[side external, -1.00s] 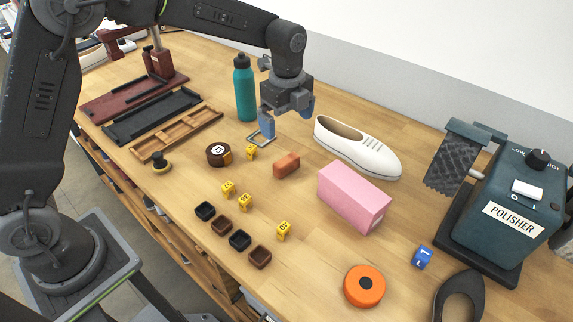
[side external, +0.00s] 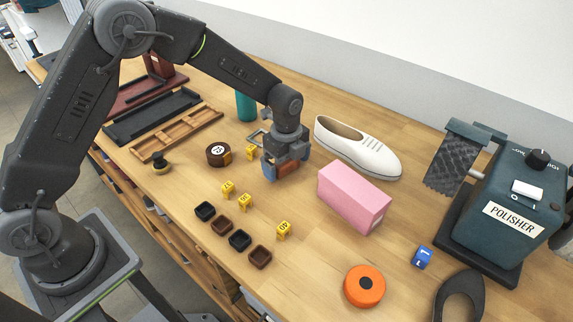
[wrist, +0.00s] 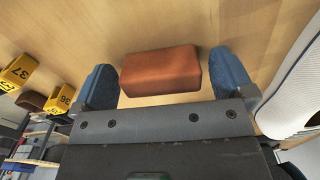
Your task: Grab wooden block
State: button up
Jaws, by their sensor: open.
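The wooden block is a small reddish-brown block (wrist: 160,71) lying on the wooden table. In the wrist view it sits between the two blue fingers of my gripper (wrist: 165,85), with a gap at each side. In the side view my gripper (side external: 283,170) is low over the block, one blue finger in front, and only a small part of the block (side external: 284,171) shows. My gripper is open.
A white shoe (side external: 358,147) and a pink box (side external: 354,196) are close on the right. Yellow numbered markers (side external: 245,202) and small dark trays (side external: 240,240) lie to the front left. A teal bottle (side external: 246,105) stands behind my arm.

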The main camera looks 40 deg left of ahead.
jog(key=shift+f, duration=0.1)
jog(key=shift+c, duration=0.2)
jog(key=c, duration=0.9)
